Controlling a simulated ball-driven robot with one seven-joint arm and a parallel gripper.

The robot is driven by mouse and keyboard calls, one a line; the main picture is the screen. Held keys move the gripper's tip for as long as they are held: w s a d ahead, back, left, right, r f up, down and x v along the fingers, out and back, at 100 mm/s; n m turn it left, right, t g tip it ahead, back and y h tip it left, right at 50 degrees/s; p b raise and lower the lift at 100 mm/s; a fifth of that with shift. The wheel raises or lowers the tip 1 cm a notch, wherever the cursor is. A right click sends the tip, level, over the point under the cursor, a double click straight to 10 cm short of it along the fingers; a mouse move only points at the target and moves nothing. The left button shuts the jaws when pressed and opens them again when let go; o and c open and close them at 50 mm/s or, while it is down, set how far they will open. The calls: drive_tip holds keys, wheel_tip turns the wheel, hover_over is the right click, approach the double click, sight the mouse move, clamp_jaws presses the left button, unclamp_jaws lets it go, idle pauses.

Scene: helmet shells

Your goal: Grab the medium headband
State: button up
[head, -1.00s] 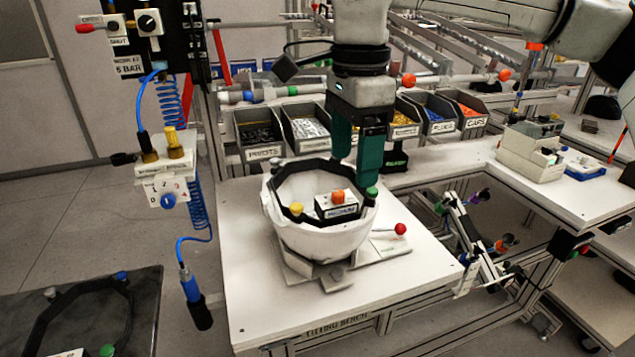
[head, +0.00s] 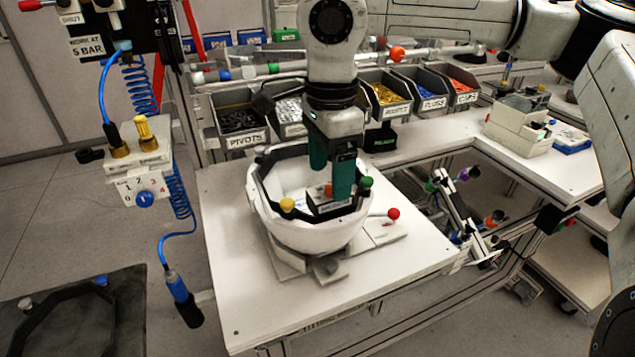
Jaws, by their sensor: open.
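A black angular headband (head: 303,214) sits in the white helmet shell (head: 315,237) on the bench, with a yellow knob and a green knob on its rim. A dark block (head: 322,205) with an orange knob and a white label is in the middle; the label is too small to read surely. My gripper (head: 330,182) points down over the shell with its two green fingers apart. The fingers are over the block, near the orange knob, and partly hide it and the headband's far side. I cannot tell whether they touch anything.
A second black headband (head: 60,312) lies on a dark mat at lower left. A blue tool (head: 183,298) hangs on a coiled hose left of the bench. A red-knobbed lever (head: 393,214) stands right of the shell. Parts bins (head: 240,122) line the back.

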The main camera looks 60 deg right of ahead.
sight(330, 183)
drive_tip(key=shift+s+f+p, duration=0.1)
drive_tip(key=shift+f+p, duration=0.25)
drive_tip(key=shift+f, duration=1.45)
drive_tip(key=shift+c, duration=0.4)
drive_tip(key=c, duration=1.1)
drive_tip(key=shift+r, duration=0.15)
